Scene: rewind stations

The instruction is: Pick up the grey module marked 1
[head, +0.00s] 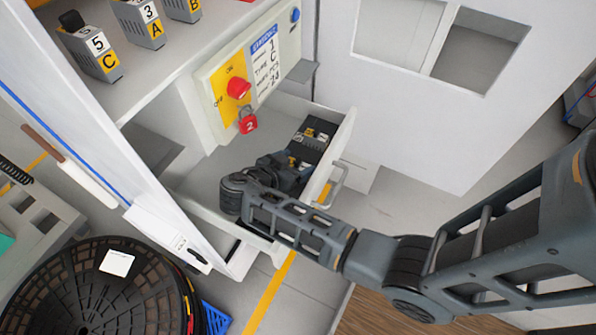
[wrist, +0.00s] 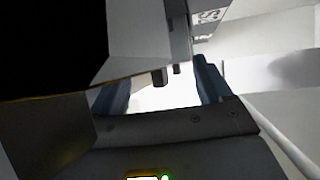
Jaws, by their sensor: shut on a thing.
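My gripper (head: 290,163) reaches into the open drawer (head: 338,140) below the station panel. In the wrist view its two blue fingers (wrist: 165,85) stand on either side of a grey block (wrist: 145,55) with short dark pins, and it is shut on this block. The block looks like a grey module, but its number does not show. In the head view my wrist mostly hides the held block. A dark item with yellow and white labels (head: 314,134) lies in the drawer beside the fingers; its marks are too small to read.
Grey modules marked 5 C (head: 95,48), 3 A (head: 143,22) and B (head: 187,8) stand on the shelf above. A red padlock marked 2 (head: 247,121) hangs under the red switch (head: 238,88). A black reel (head: 85,290) stands at lower left. The drawer walls are close around my gripper.

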